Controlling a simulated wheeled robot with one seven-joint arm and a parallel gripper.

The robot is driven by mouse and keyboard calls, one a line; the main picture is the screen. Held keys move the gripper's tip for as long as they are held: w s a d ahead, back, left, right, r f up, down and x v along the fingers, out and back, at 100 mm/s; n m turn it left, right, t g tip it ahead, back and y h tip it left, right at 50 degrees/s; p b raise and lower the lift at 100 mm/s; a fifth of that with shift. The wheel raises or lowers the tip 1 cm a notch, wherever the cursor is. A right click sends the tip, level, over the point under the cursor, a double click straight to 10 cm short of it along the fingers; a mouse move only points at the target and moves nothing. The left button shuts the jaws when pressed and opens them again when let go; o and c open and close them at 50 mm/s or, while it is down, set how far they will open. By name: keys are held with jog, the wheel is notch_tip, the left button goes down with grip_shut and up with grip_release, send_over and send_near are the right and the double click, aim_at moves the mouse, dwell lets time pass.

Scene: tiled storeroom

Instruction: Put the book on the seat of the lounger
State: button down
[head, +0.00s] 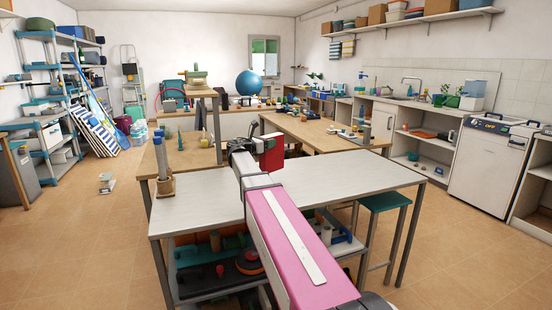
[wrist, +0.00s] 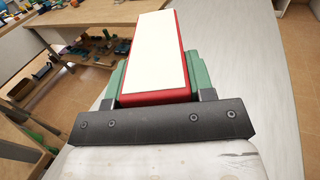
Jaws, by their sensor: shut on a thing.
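A red book (head: 271,152) is held upright at the end of my arm, above the far edge of the pale table. In the wrist view the same red book (wrist: 152,55) shows a large white face and a red border. My gripper (wrist: 157,78) is shut on it, with green finger parts on both sides. A blue-and-white striped piece (head: 95,130) leans by the shelves at the far left. It may be the lounger, but I cannot tell for sure, and no seat shows clearly.
The pale table (head: 370,172) lies under my arm, its top mostly bare. A teal stool (head: 384,201) stands at its right. Wooden benches (head: 322,131) with clutter lie beyond. Blue shelves (head: 45,140) line the left wall. The tiled floor (head: 80,225) at the left is largely open.

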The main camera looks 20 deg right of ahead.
aim_at(275, 155)
jog(key=shift+s+d+f, duration=0.35)
jog(key=shift+d+f, duration=0.15)
jog(key=shift+f, duration=0.5)
jog(key=shift+s+d+f, duration=0.3)
jog(key=shift+d+f, duration=0.15)
jog(key=shift+f, duration=0.6)
jog(key=shift+s+d+f, duration=0.35)
jog(key=shift+d+f, duration=0.15)
jog(key=shift+f, duration=0.6)
jog(key=shift+c, duration=2.4)
grip_release()
